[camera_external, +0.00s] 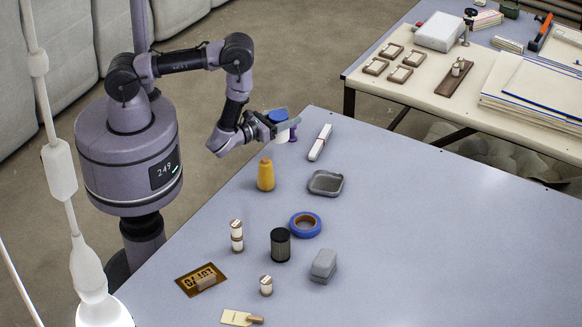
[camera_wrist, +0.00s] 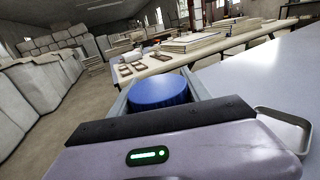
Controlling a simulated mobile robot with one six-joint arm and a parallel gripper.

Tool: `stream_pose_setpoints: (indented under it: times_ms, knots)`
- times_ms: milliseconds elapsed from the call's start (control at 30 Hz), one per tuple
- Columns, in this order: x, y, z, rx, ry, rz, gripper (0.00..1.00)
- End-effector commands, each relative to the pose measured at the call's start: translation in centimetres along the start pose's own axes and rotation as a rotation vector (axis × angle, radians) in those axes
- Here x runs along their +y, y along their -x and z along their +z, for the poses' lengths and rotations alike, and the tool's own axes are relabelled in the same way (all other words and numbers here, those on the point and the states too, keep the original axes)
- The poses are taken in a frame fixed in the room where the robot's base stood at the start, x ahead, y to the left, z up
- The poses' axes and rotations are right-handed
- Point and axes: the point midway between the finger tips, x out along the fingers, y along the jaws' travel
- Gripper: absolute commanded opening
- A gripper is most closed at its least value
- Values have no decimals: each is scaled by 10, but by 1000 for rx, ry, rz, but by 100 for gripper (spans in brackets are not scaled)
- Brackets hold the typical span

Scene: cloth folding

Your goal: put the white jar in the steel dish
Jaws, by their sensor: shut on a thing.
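The white jar (camera_external: 282,135) has a blue lid, which also shows large in the wrist view (camera_wrist: 160,92). My gripper (camera_external: 279,122) is shut on the jar, with a finger on either side of it in the wrist view. The jar looks upright and held above the table near its far left edge. The steel dish (camera_external: 325,183) is a shallow grey tray on the table, to the right of and nearer than the jar. It looks empty. In the wrist view the dish (camera_wrist: 285,130) is at the right edge, partly hidden by my gripper body.
A yellow bottle (camera_external: 266,174) stands left of the dish, and a long white box (camera_external: 320,142) lies behind it. A blue tape roll (camera_external: 305,224), a dark cylinder (camera_external: 280,245) and a grey block (camera_external: 323,266) are nearer. The table's right side is clear.

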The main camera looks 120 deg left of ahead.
Motion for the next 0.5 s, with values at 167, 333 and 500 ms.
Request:
stream_pose_setpoints:
  times_ms: [167,333,500]
  knots:
    - [-30,-12,13,-12,10,-28,0]
    - [-102,-33,12,-17,19,-102,0]
    - [-175,-42,17,-8,11,-192,0]
